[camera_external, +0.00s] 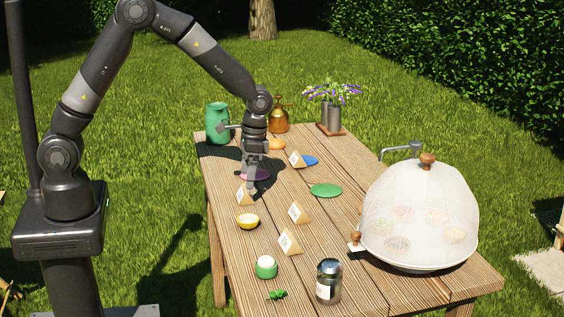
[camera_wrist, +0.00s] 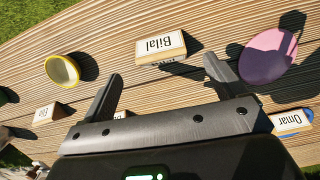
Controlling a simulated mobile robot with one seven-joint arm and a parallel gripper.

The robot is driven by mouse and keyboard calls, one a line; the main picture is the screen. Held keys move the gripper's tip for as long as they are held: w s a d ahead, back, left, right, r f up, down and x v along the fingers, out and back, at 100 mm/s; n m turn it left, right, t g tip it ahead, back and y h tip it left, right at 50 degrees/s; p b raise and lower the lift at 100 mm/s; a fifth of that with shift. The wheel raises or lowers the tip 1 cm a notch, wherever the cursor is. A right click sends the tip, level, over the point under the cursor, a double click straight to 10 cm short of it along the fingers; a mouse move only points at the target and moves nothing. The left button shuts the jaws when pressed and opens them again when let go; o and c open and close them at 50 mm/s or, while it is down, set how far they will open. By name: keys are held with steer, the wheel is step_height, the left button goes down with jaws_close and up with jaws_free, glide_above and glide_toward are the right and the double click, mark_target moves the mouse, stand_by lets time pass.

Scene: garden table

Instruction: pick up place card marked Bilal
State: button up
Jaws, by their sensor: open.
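The place card marked Bilal (camera_wrist: 160,47) is a small wooden wedge with a white face, its name upside down in the wrist view. In the external view the card (camera_external: 244,196) stands on the table between the pink disc and the yellow bowl. My gripper (camera_external: 251,190) is open and empty, pointing down close to the card. In the wrist view my gripper's two fingertips (camera_wrist: 163,71) are spread wide, with the card ahead of the gap between them. Whether a finger touches the card I cannot tell.
A yellow bowl (camera_external: 247,221) and a pink disc (camera_external: 262,174) flank the card. The Omar card (camera_wrist: 291,121) and two other cards (camera_external: 299,212) (camera_external: 290,242) stand nearby. A green jug (camera_external: 217,123), glass jar (camera_external: 328,282) and mesh dome (camera_external: 420,215) stand farther off.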

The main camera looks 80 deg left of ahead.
mark_target(245, 194)
steer(key=shift+s+a+f, duration=0.1)
steer(key=shift+s+f, duration=0.05)
steer(key=shift+f, duration=0.75)
steer(key=shift+s+d+f, duration=0.1)
steer(key=shift+s+f, duration=0.1)
steer(key=shift+f, duration=0.7)
steer(key=shift+s+a+f, duration=0.1)
steer(key=shift+s+f, duration=0.05)
steer(key=shift+f, duration=0.75)
steer(key=shift+c, duration=0.4)
steer(key=c, duration=1)
steer(key=shift+r, duration=0.15)
